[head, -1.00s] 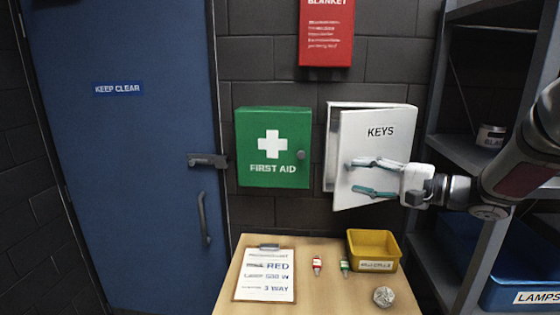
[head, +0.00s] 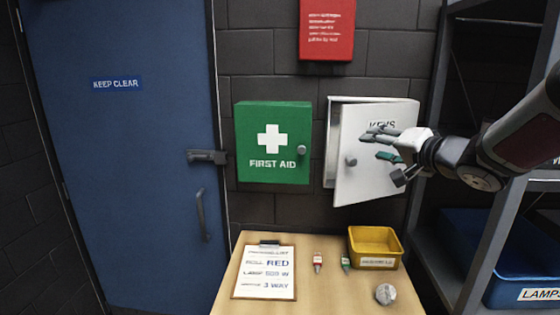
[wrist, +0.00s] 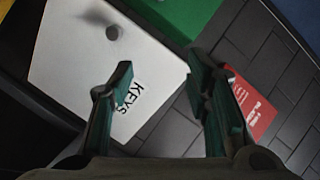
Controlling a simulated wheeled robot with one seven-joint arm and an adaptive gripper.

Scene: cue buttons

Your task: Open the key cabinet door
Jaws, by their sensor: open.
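The white key cabinet (head: 334,150) hangs on the wall right of the green first aid cabinet. Its door (head: 365,185), marked KEYS, stands ajar, with a gap along its left edge. The round grey knob (head: 351,161) is near the door's left edge; it also shows in the wrist view (wrist: 112,33). My gripper (head: 376,143) is in front of the door, to the right of and above the knob, and partly covers the lettering. In the wrist view my gripper (wrist: 160,80) has its fingers apart with nothing between them, and the knob lies beyond the left finger.
The green first aid cabinet (head: 273,165) is close on the left. A red blanket box (head: 327,30) hangs above. Below, a wooden table (head: 330,290) carries a clipboard (head: 265,273), a yellow bin (head: 374,246) and small items. Metal shelving (head: 497,235) stands at the right.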

